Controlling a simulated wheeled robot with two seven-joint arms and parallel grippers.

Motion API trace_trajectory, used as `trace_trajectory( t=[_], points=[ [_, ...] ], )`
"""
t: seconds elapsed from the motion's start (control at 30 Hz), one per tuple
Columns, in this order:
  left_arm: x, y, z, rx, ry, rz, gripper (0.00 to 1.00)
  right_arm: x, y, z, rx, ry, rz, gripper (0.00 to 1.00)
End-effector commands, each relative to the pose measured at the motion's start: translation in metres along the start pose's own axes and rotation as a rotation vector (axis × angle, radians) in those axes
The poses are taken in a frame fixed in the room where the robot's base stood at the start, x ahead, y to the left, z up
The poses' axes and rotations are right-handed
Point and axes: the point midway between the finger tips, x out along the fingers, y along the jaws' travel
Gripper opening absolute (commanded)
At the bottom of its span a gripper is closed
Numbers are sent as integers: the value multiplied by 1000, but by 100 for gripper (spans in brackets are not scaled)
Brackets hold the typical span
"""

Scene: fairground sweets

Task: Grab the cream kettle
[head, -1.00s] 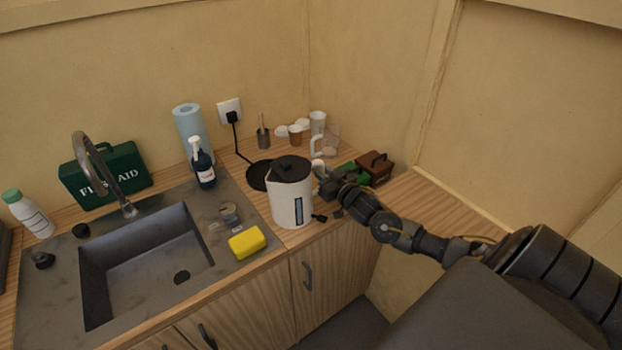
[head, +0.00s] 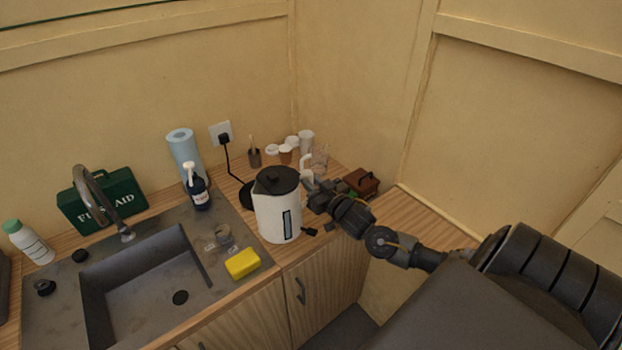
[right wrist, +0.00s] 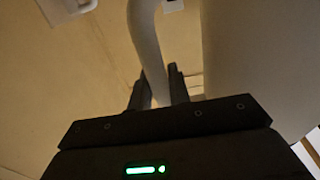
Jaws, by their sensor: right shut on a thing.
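The cream kettle (head: 272,219) with a black lid is upright over the counter, right of the sink. It is in front of its round black base (head: 246,196), not seated on it. I cannot tell whether its bottom clears the counter. My right gripper (head: 308,187) is at the kettle's right side, shut on its handle. In the right wrist view the pale handle (right wrist: 149,45) runs down between the two dark fingers (right wrist: 160,88), and the kettle body (right wrist: 250,60) fills the right side. My left gripper is not in view.
A yellow sponge (head: 242,264) lies left of the kettle by the sink (head: 150,275). Cups (head: 306,140) and a brown box (head: 362,183) are at the back right. A black cord runs from the wall socket.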

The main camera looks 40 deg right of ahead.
Motion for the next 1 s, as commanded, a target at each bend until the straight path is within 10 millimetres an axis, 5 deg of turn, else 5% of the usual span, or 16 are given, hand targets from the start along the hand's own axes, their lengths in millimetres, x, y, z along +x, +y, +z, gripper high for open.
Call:
trace_trajectory(
  t=[0.5,1.0],
  points=[
    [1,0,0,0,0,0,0,-45,-39,-32,3,3,-1,0],
    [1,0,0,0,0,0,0,-69,-60,-46,1,3,-1,0]
  ],
)
